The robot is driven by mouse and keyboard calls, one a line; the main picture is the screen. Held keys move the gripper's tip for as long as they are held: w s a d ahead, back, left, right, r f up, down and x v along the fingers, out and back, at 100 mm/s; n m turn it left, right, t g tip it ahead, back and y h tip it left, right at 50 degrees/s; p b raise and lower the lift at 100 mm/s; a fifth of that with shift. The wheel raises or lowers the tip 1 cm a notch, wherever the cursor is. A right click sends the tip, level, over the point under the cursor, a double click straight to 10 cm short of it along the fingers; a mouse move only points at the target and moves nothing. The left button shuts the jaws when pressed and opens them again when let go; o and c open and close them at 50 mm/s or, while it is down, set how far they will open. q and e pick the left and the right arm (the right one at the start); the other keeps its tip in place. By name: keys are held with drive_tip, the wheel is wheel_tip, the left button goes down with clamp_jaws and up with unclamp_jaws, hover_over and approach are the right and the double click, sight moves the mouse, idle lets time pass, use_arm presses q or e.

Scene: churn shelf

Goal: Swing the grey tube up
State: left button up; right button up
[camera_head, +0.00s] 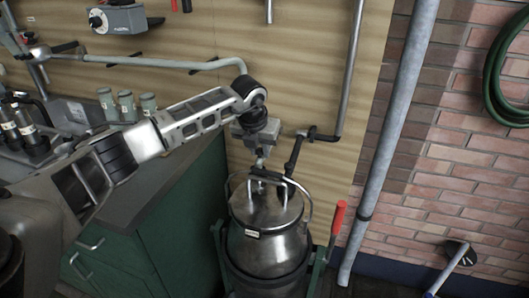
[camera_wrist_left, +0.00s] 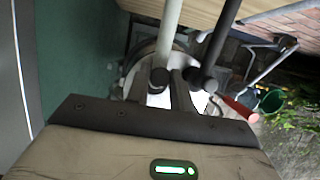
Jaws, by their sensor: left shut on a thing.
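The pale grey tube (camera_head: 160,65) runs across the wooden wall panel from the left and bends near my left wrist, which hides part of it. In the left wrist view the grey tube (camera_wrist_left: 169,30) comes down from the top to a dark end between my fingers. My left gripper (camera_head: 262,172) points down just above the metal churn (camera_head: 262,240) and is shut on the tube's lower end; the exact contact is partly hidden. My right gripper is not in view.
A dark bar (camera_wrist_left: 220,35) with a black end hangs close to the right of my fingers. A red-handled lever (camera_head: 338,216) stands right of the churn. A thick grey pipe (camera_head: 392,130) runs down the wall. A green cabinet (camera_head: 185,215) stands left.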

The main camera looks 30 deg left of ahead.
use_arm(q)
drive_tip(key=shift+w+r, duration=0.1)
drive_tip(key=shift+r, duration=0.25)
drive_tip(key=shift+w+a+r+p, duration=0.15)
drive_tip(key=shift+r+p, duration=0.1)
drive_tip(key=shift+r, duration=0.25)
drive_tip(key=shift+w+d+r+p, duration=0.15)
drive_tip(key=shift+r+p, duration=0.15)
drive_tip(key=shift+r, duration=0.15)
drive_tip(key=shift+w+a+r+p, duration=0.15)
drive_tip(key=shift+r+p, duration=0.1)
drive_tip(key=shift+r, duration=0.35)
drive_tip(key=shift+w+r+p, duration=0.25)
drive_tip(key=shift+r+p, duration=0.1)
drive_tip(key=shift+r, duration=0.15)
drive_tip(key=shift+w+a+r+p, duration=0.2)
drive_tip(key=shift+w+r+p, duration=0.25)
drive_tip(key=shift+r, duration=0.4)
drive_tip(key=shift+w+a+r+p, duration=0.2)
drive_tip(key=shift+w+r+p, duration=0.35)
drive_tip(key=shift+w+r, duration=0.6)
drive_tip(key=shift+s+r, duration=0.1)
drive_tip(key=shift+r, duration=0.05)
